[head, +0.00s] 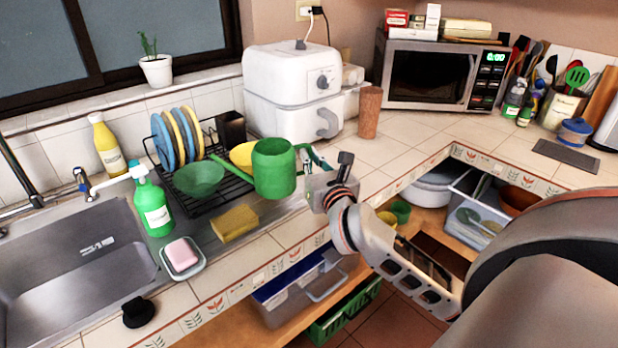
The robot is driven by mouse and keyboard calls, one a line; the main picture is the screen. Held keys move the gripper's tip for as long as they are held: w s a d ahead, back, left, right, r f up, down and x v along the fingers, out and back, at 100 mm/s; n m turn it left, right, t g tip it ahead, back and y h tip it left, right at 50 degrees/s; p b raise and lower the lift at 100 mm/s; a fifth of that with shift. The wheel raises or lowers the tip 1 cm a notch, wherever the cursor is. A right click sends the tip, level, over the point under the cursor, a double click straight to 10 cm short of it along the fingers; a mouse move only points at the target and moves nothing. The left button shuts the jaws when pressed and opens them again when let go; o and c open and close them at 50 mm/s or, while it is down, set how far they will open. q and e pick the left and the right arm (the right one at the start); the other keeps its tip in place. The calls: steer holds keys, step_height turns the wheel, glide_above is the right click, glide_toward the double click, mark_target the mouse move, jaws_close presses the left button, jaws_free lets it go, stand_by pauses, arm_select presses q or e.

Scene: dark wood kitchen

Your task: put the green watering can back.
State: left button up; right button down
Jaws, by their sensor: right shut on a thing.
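The green watering can (274,168) is in the middle of the head view, in front of the right end of the black dish rack (222,177). It looks roughly upright, with its spout toward the left over the rack. My right gripper (309,164) is at the can's right side and is shut on it, around the handle side. The exact grip is partly hidden by the gripper itself. I cannot tell whether the can's bottom touches the surface below. My left gripper is not in view.
The rack holds plates and a green bowl (200,178). A sponge (235,223), soap dish (182,258) and green soap bottle (152,205) stand by the sink (75,265). A brown cup (369,112) stands behind my gripper. The windowsill has free room right of the potted plant (156,70).

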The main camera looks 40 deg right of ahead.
steer(key=shift+f, duration=0.8)
step_height(320, 180, down, 3)
steer(key=shift+f+b, duration=0.15)
steer(key=shift+b, duration=0.45)
steer(key=shift+f, duration=0.15)
steer(key=c, duration=2.2)
jaws_free()
